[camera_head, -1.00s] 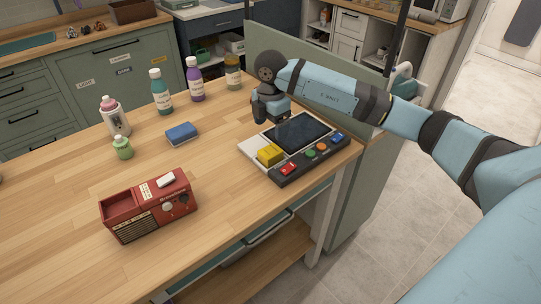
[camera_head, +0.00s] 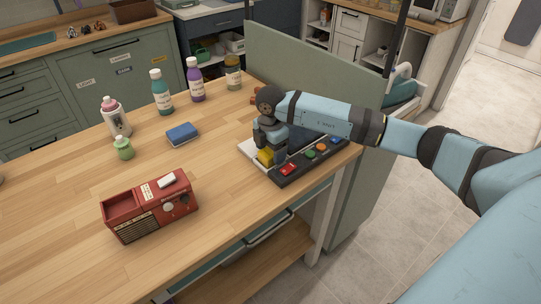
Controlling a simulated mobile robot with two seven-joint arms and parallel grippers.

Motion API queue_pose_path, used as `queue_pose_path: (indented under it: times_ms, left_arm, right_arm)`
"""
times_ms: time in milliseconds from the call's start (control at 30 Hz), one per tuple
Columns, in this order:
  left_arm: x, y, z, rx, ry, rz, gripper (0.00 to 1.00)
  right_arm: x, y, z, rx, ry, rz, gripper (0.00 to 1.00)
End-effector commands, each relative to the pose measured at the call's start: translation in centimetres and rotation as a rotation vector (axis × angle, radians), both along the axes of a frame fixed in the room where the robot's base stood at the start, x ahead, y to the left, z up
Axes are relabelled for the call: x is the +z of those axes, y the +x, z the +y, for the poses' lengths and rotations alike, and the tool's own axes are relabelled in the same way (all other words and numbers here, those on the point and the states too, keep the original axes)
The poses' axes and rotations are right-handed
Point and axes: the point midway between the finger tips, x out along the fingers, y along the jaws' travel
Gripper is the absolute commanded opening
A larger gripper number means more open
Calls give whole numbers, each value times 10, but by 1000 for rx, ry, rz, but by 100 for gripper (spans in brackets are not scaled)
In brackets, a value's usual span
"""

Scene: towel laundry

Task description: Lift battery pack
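A yellow block (camera_head: 264,158), which looks like the battery pack, sits on the left end of a console (camera_head: 254,146) with a dark screen and colored buttons. The console lies near the table's right edge. My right gripper (camera_head: 272,153) points down at the yellow block, and its dark fingers partly cover the block. I cannot tell whether the fingers touch the block or how far apart they are. My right forearm hides much of the screen. My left gripper is not in view.
A red radio (camera_head: 150,208) with a white piece on top stands at the front of the wooden table (camera_head: 70,190). A blue sponge (camera_head: 182,134), a small green bottle (camera_head: 123,148) and several taller bottles stand farther back. A green panel (camera_head: 310,75) rises behind the console.

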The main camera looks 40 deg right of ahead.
Motion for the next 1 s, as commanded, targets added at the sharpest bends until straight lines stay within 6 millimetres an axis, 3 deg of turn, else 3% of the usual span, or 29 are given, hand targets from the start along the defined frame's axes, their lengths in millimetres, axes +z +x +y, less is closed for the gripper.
queue_pose_path:
  times_ms: [33, 200, 467, 667, 867, 1000]
  left_arm:
    - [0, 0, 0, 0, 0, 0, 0]
    - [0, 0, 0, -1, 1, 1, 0]
    - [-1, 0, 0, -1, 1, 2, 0]
    - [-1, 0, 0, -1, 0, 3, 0]
    - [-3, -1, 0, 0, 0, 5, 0]
    - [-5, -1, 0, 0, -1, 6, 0]
  right_arm:
    - [0, 0, 0, 0, 0, 0, 62]
    - [0, 0, 0, 0, 0, 0, 24]
    - [1, 0, 0, 0, 0, 0, 24]
    - [13, 0, 0, 0, 1, -2, 24]
    - [51, 1, 0, 1, 1, -5, 24]
    - [92, 1, 0, 1, 1, -7, 24]
